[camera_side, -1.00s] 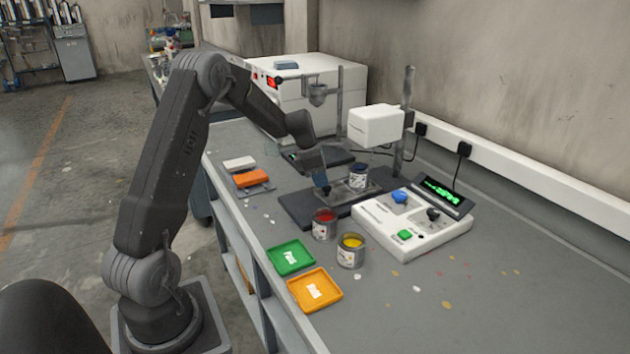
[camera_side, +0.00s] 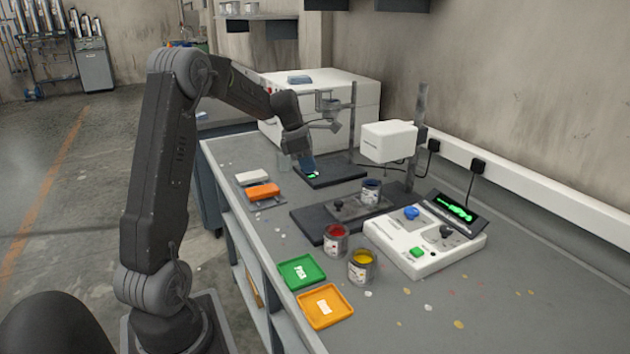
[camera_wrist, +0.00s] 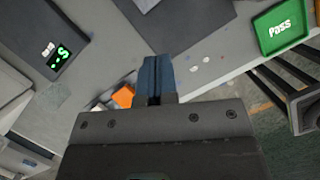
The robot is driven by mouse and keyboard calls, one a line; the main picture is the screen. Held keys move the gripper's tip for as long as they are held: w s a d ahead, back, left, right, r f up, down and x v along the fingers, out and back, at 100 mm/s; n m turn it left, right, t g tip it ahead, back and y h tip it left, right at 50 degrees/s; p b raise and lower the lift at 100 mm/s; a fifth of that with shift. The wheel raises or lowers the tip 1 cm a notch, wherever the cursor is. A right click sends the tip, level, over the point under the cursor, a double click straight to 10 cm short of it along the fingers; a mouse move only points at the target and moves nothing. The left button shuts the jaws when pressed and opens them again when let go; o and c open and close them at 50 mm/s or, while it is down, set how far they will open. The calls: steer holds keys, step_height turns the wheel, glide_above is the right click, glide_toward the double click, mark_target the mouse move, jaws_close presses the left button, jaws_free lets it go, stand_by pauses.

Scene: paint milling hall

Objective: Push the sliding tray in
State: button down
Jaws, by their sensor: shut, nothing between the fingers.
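The sliding tray (camera_side: 362,209) is a grey plate with a dark knob (camera_side: 338,204) at its left end, lying on a long dark base (camera_side: 312,223). A dark blue can (camera_side: 371,194) stands on the tray, near the white head on a post. My gripper (camera_side: 309,168) is shut and empty, away from the tray, over or near the dark scale behind it. In the wrist view its blue fingers (camera_wrist: 153,78) are together, and part of the dark base (camera_wrist: 190,22) shows at the top.
A scale (camera_side: 335,175) with a green display lies behind the base. Red (camera_side: 335,240) and yellow (camera_side: 362,267) paint cans and a white control box (camera_side: 425,245) stand in front. Green (camera_side: 301,272) and orange (camera_side: 325,306) trays lie at the near edge. The white head (camera_side: 388,141) overhangs the base.

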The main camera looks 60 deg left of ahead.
mark_target(348, 206)
steer(key=s+d+m+t+y, duration=0.1)
steer(key=s+d+m+y, duration=0.3)
steer(key=d+m+y, duration=0.5)
steer(key=w+f+m, duration=0.1)
steer(key=f, duration=0.1)
steer(key=w+a+f+m+h, duration=0.1)
steer(key=f, duration=0.2)
steer(key=w+a+f+m+h, duration=0.1)
steer(key=f, duration=0.2)
steer(key=shift+w+a+f, duration=0.25)
steer(key=shift+w, duration=0.05)
steer(key=w, duration=0.2)
steer(key=w+f, duration=0.1)
steer(key=shift+w+a, duration=0.1)
steer(key=shift+a, duration=0.25)
steer(key=shift+w+a, duration=0.1)
steer(key=shift+w, duration=0.4)
steer(key=w, duration=0.4)
steer(key=shift+w, duration=0.4)
